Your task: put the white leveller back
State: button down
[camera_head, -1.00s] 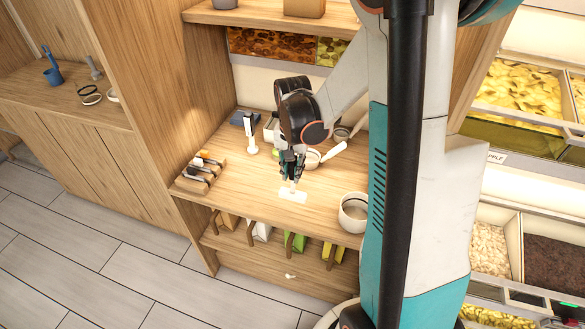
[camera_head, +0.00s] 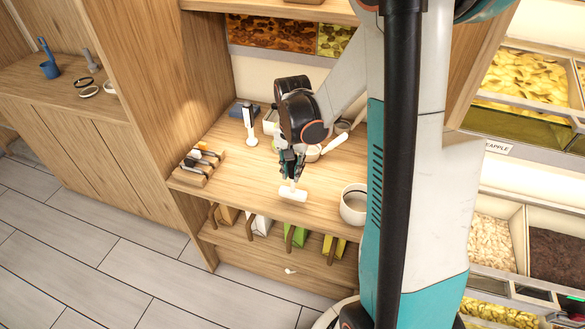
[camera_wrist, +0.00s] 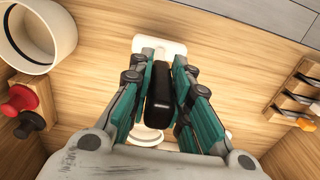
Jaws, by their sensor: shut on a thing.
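The white leveller has a flat white plate (camera_head: 293,193) and a dark upright handle. My gripper (camera_head: 291,171) is shut on its handle, with the plate below the fingers near the front of the wooden counter. In the wrist view the dark handle end (camera_wrist: 160,95) sits between the fingers of my gripper (camera_wrist: 162,92), and part of the plate (camera_wrist: 158,46) shows beyond them. I cannot tell whether the plate touches the counter.
A wooden rack (camera_head: 184,178) with dark-handled tools stands at the left. A white tool (camera_head: 250,130) stands upright behind it. A white round pot (camera_head: 354,205) is at the right, near the front edge. A white-handled utensil (camera_head: 335,143) lies behind my gripper.

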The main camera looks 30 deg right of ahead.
jog(key=shift+f+b, duration=0.9)
jog(key=shift+b, duration=0.05)
dwell(2.2)
jog(key=c, duration=1.4)
grip_release()
jog(key=shift+r, duration=0.1)
notch_tip(320, 180, up, 12)
jog(key=shift+f, duration=0.1)
